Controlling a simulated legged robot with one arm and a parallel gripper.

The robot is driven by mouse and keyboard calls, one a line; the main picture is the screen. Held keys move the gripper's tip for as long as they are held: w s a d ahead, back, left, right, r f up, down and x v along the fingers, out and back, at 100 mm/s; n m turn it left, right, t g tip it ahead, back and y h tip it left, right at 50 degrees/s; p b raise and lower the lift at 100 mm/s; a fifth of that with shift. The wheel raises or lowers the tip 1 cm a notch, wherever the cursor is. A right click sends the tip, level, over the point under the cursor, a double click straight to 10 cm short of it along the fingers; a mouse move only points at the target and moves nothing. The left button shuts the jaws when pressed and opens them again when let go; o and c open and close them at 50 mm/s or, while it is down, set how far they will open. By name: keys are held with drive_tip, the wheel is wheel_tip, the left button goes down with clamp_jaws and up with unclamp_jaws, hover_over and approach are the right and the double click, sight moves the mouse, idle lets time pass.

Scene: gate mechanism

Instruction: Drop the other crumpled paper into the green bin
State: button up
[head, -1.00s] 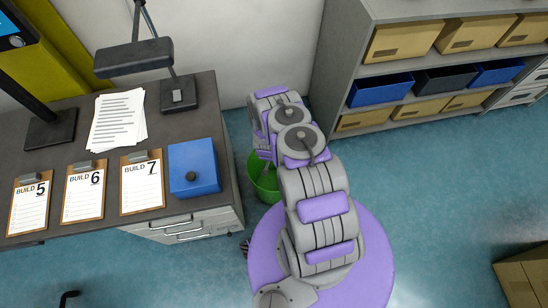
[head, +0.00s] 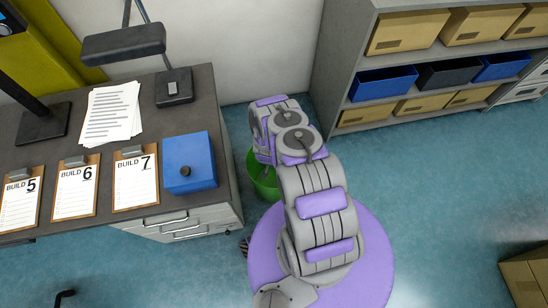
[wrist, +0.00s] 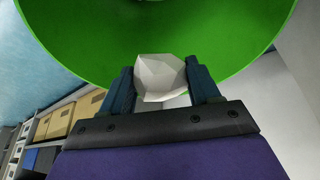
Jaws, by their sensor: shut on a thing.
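The crumpled paper (wrist: 160,78) is a white faceted lump in the wrist view. My gripper (wrist: 160,82) is shut on it, one dark finger on each side. The green bin (wrist: 80,35) fills the upper part of the wrist view, its curved green surface just beyond the fingertips. In the head view the green bin (head: 264,180) stands on the floor between the desk and my arm, partly covered by my arm. My gripper and the paper are hidden behind my arm in the head view. I cannot tell whether the paper is inside the rim.
A desk (head: 140,215) with clipboards and a blue box (head: 190,162) stands left of the bin. A shelf (head: 375,65) with cardboard boxes and blue bins is at the back right. A cardboard box (head: 525,275) sits on the floor at right. The blue floor at right is mostly clear.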

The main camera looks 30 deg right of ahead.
drive_tip(key=shift+f+b, duration=0.75)
drive_tip(key=shift+f, duration=0.75)
drive_tip(key=o, duration=1.2)
drive_tip(key=shift+r, duration=0.1)
wheel_tip(320, 180, up, 7)
drive_tip(key=p, duration=0.4)
drive_tip(key=shift+p, duration=0.4)
